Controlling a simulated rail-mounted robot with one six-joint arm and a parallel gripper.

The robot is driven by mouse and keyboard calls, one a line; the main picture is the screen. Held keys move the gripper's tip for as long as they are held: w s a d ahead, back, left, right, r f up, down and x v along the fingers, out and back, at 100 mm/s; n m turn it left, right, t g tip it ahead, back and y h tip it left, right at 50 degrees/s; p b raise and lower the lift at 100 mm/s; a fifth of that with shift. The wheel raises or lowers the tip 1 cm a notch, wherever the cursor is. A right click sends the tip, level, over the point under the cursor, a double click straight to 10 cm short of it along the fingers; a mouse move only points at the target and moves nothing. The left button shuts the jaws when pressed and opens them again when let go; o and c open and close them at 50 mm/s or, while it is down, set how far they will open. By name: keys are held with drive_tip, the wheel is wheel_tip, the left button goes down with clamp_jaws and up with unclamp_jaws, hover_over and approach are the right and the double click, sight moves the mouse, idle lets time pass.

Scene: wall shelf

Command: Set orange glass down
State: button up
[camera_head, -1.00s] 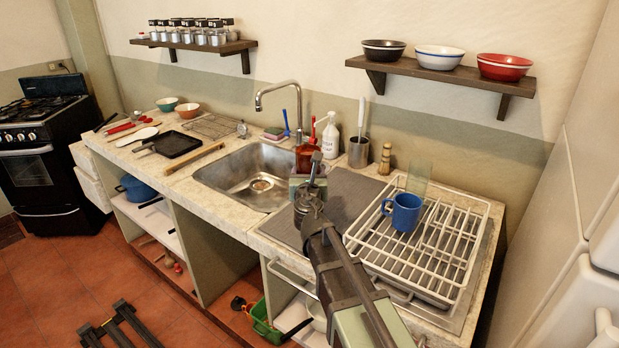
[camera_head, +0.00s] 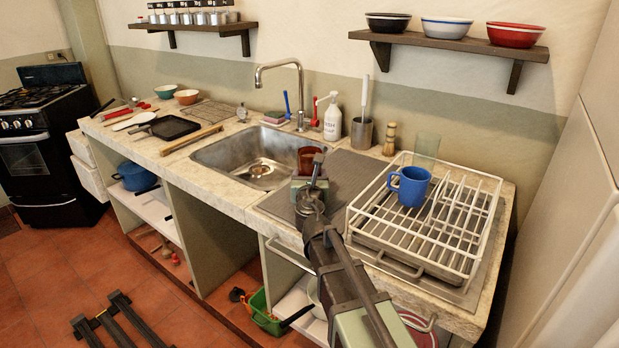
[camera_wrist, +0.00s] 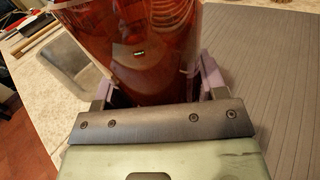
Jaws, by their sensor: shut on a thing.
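The orange glass (camera_head: 309,158) is a see-through reddish-orange tumbler, held at the right edge of the sink. It fills the upper middle of the wrist view (camera_wrist: 145,45). My gripper (camera_head: 309,180) is shut on the glass, with a pad on either side of it, and it also shows in the wrist view (camera_wrist: 150,90). The grey ribbed drying mat (camera_head: 350,172) lies just right of the glass. Whether the base of the glass touches anything is hidden by my gripper.
The sink basin (camera_head: 225,160) is open on the left. A white dish rack (camera_head: 470,245) with a blue mug (camera_head: 409,186) and a clear glass (camera_head: 426,148) stands on the right.

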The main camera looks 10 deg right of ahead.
drive_tip(key=o, duration=1.4)
drive_tip(key=shift+f, duration=0.1)
drive_tip(key=shift+c, duration=0.2)
drive_tip(key=shift+r+p, duration=0.3)
drive_tip(key=v, duration=1.2)
drive_tip(key=shift+f, duration=0.1)
